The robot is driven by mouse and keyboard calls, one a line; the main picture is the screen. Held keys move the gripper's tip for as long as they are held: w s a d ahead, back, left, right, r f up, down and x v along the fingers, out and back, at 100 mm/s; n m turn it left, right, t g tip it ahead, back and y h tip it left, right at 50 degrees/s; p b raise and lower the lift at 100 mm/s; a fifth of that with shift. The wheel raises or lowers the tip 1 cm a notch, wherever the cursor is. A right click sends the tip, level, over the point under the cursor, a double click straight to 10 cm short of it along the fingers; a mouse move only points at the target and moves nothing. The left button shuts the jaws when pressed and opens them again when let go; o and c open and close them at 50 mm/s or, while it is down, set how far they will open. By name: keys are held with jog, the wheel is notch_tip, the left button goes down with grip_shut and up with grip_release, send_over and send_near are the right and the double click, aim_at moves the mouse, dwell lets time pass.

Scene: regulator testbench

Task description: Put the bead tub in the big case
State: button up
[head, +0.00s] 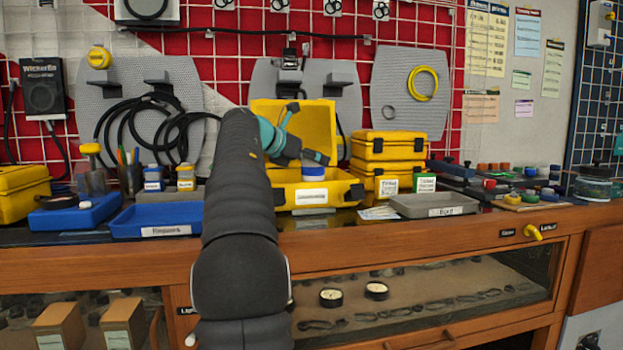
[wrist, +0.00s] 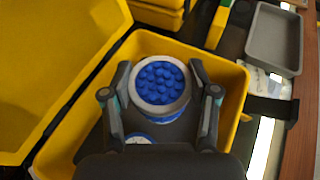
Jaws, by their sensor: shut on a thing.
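The bead tub (wrist: 160,84) is a round tub with a pale rim, full of blue beads, between my fingers in the wrist view. In the head view its blue and white side (head: 313,174) shows above the front wall of the big case. The big yellow case (head: 345,188) stands open on the bench with its lid up behind; its rim (wrist: 232,78) surrounds the tub in the wrist view. My gripper (wrist: 160,92) is shut on the tub, inside the case's outline. In the head view my gripper (head: 318,157) reaches over the case. The tub's underside is hidden, so I cannot tell whether it touches the floor.
A small blue and white round thing (wrist: 138,138) shows below the tub in the wrist view. Smaller yellow cases (head: 388,148) and a grey tray (head: 433,205) stand to the right. A blue tray (head: 160,219) lies to the left.

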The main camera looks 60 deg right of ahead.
aim_at(303, 171)
jog(key=shift+w+f, duration=0.15)
jog(key=shift+w, duration=0.05)
jog(key=shift+f+b, duration=1.1)
jog(key=shift+f, duration=0.8)
jog(key=shift+f, duration=0.2)
jog(key=o, duration=1.2)
jog(key=shift+r, duration=0.15)
jog(key=shift+w+a+r, duration=0.1)
jog(key=shift+a+r, duration=0.05)
jog(key=shift+a, duration=0.1)
jog(key=p+v, duration=0.1)
jog(key=v, duration=1)
jog(key=shift+a, duration=0.25)
